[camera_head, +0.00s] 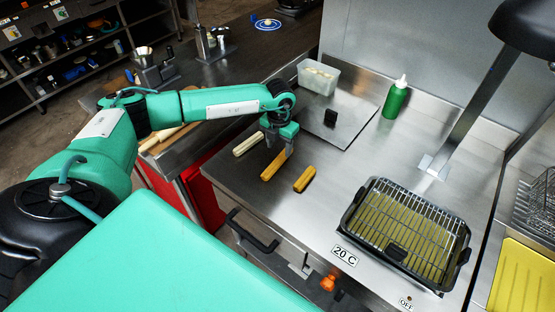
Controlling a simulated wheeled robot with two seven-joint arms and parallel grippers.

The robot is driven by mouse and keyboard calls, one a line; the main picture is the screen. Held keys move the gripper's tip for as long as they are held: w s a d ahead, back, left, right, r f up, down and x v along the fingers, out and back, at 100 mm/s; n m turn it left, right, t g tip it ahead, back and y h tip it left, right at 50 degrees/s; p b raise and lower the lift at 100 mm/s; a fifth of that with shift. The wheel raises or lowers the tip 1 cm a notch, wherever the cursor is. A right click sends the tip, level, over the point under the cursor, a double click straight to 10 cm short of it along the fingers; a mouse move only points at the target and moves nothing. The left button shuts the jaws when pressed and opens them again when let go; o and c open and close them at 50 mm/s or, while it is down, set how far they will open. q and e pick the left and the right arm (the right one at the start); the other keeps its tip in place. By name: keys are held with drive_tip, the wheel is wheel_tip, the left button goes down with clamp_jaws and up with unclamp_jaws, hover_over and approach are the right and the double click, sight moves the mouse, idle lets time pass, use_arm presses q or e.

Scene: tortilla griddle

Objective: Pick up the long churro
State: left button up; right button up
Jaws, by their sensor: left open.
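Three stick-shaped churros lie side by side on the steel counter. The long golden-brown churro (269,173) is in the middle, under my left gripper (279,147). A shorter orange-brown churro (304,179) lies to its right, and a pale stick (247,144) lies to its left. My left gripper is open and points down at the far end of the long churro, with a finger covering part of it. I cannot tell whether the finger touches it. My right gripper is not in view.
A wire-topped fryer (372,229) stands at the front right. A flat steel lid with a black handle (331,118) lies behind the churros. A clear plastic box (318,77) and a green bottle (395,101) stand at the back. The counter between churros and fryer is clear.

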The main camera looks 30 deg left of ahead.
sight(279, 159)
use_arm(q)
drive_tip(key=shift+f, duration=0.35)
drive_tip(key=shift+s+f+p, duration=0.1)
drive_tip(key=shift+f+p, duration=0.35)
drive_tip(key=shift+p, duration=0.1)
wheel_tip(279, 159, down, 3)
drive_tip(key=shift+f+p, duration=0.15)
drive_tip(key=shift+p, duration=0.8)
drive_tip(key=shift+f, duration=0.6)
drive_tip(key=c, duration=0.9)
drive_tip(key=shift+c, duration=0.8)
drive_tip(key=shift+r, duration=0.1)
